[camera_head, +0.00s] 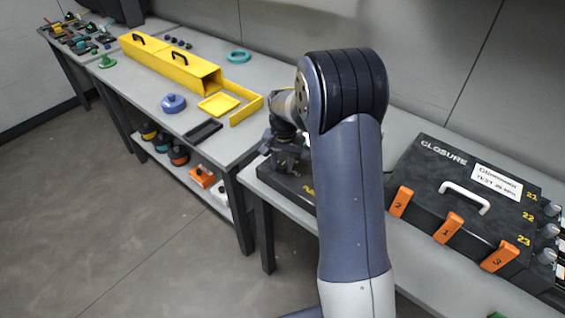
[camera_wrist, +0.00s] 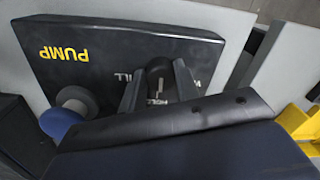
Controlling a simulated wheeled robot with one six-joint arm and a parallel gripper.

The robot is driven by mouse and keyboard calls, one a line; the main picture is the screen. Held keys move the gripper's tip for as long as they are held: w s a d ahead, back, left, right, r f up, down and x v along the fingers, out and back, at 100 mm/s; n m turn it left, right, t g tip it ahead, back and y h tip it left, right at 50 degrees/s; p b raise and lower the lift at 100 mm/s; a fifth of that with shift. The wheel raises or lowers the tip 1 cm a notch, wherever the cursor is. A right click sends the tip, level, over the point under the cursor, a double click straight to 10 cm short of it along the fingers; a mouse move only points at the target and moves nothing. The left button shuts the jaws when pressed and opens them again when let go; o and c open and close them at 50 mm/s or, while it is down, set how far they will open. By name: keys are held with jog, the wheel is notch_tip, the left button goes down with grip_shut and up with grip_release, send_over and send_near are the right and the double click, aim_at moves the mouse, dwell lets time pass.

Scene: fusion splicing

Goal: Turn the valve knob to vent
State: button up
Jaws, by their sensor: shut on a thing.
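The valve knob (camera_wrist: 159,70) is dark and round, on a black pump box (camera_wrist: 95,75) with a yellow PUMP label. In the wrist view my gripper (camera_wrist: 157,82) has one finger on each side of the knob and is shut on it. A pale pointer line shows between the fingers, near a partly covered white label. Another white label, ending in "ILL", shows left of the knob, and one at the right is mostly hidden. In the head view my gripper (camera_head: 287,158) is down at the pump box (camera_head: 283,182); my arm hides the knob there.
A grey and blue round part (camera_wrist: 74,100) stands close left of the fingers in the wrist view. The black closure case (camera_head: 425,180) with orange latches is right of my arm. A yellow channel (camera_head: 170,65) lies on the left table.

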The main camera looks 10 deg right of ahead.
aim_at(284, 164)
jog(key=n, duration=0.6)
jog(key=shift+d+n, duration=0.1)
jog(key=shift+n, duration=2.6)
jog(key=o, duration=1)
notch_tip(284, 164, up, 11)
jog(key=shift+w+d+f, duration=0.1)
jog(key=shift+w+d, duration=0.05)
